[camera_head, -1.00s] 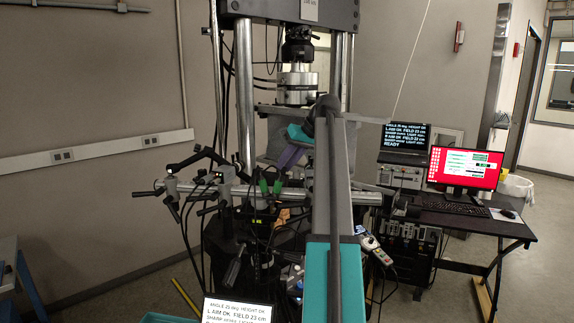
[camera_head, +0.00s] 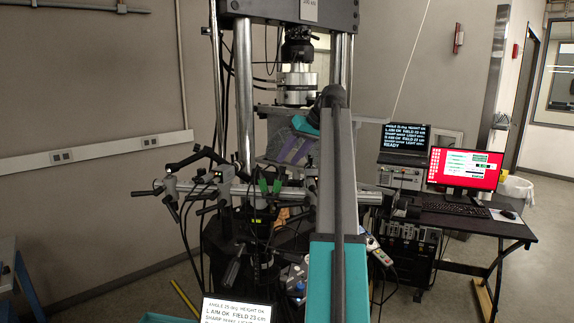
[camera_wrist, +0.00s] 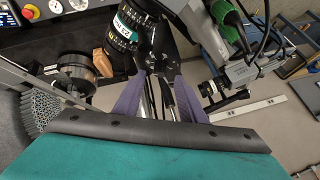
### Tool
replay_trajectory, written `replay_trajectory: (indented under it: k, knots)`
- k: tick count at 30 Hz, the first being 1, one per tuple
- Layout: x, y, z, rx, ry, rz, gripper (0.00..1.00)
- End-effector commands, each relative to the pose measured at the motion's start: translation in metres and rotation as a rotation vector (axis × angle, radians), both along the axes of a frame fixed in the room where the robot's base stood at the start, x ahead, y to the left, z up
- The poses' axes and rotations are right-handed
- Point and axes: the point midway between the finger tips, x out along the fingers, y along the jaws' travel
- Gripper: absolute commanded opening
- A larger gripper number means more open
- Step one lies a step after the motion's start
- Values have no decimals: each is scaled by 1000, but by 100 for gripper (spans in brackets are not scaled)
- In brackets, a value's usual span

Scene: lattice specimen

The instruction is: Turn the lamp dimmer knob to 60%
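My gripper (camera_wrist: 160,77) shows two purple fingers apart, with a gap between them and nothing held. In the head view my gripper (camera_head: 292,151) is in front of the test frame, below the load cell, partly behind my arm. A black lens-like cylinder with white and teal markings (camera_wrist: 122,30) lies beyond the fingertips in the wrist view. A dark ringed cylinder (camera_wrist: 73,74) is left of the fingers. I cannot tell which part is the lamp dimmer knob. A laptop screen (camera_head: 404,137) carries status text with a LIGHT entry; its value is too small to read surely.
The test frame's steel column (camera_head: 244,95) and load cell (camera_head: 296,84) stand close around my gripper. A horizontal rail with clamps and cables (camera_head: 265,193) crosses in front. A desk with a red monitor (camera_head: 465,168) stands at right. A green-handled part (camera_wrist: 228,20) is upper right in the wrist view.

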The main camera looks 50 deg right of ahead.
Motion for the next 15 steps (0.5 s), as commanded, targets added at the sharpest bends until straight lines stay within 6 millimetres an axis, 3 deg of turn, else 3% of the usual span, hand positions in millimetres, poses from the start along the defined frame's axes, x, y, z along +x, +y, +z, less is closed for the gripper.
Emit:
replay_trajectory:
  k: [15]
  knots:
    - [-47,-12,65,-1,0,-1,37]
